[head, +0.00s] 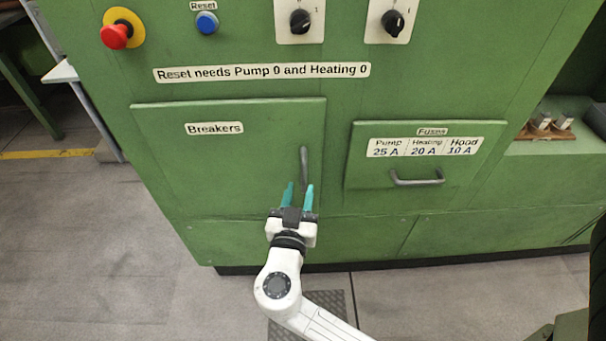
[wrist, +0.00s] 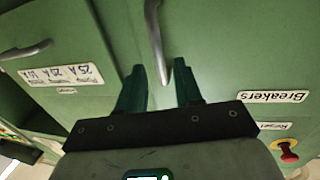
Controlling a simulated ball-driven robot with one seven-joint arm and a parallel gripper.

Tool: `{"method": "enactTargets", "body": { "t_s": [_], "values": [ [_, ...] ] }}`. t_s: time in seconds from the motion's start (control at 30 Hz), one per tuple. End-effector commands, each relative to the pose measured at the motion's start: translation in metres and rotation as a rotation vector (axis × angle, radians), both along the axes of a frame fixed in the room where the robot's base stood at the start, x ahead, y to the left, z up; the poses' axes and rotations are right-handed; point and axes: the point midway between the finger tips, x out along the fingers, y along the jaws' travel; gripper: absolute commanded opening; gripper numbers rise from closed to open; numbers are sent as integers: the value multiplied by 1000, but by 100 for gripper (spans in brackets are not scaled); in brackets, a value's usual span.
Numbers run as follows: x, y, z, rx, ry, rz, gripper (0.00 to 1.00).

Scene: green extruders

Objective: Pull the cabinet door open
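The green cabinet door labelled Breakers (head: 220,150) is closed in the head view, flush with the green cabinet front. Its grey vertical bar handle (head: 304,165) is near the door's right edge. My gripper (head: 299,187) is open, its two teal fingers pointing at the door around the handle's lower end. In the wrist view, which is upside down, the handle (wrist: 154,35) reaches down to the gap between the fingertips (wrist: 158,68). Whether the fingers touch the door or handle cannot be told.
A Fuses drawer (head: 420,157) with a horizontal handle (head: 417,178) is to the right. A red stop button (head: 115,36), a blue Reset button (head: 206,22) and two black knobs sit above. A metal plate (head: 335,303) lies on the grey floor. Floor at left is clear.

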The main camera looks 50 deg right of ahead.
Motion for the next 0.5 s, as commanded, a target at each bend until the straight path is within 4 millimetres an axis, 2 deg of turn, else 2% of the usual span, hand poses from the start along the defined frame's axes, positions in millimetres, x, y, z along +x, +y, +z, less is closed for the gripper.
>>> {"method": "enactTargets", "body": {
  "t_s": [0.03, 0.2, 0.5],
  "values": [
    [4, -10, 2, 0, -1, -4, 35],
    [16, -34, 1, 1, 0, -3, 35],
    [26, -53, 0, 1, 0, -2, 35]
  ]
}}
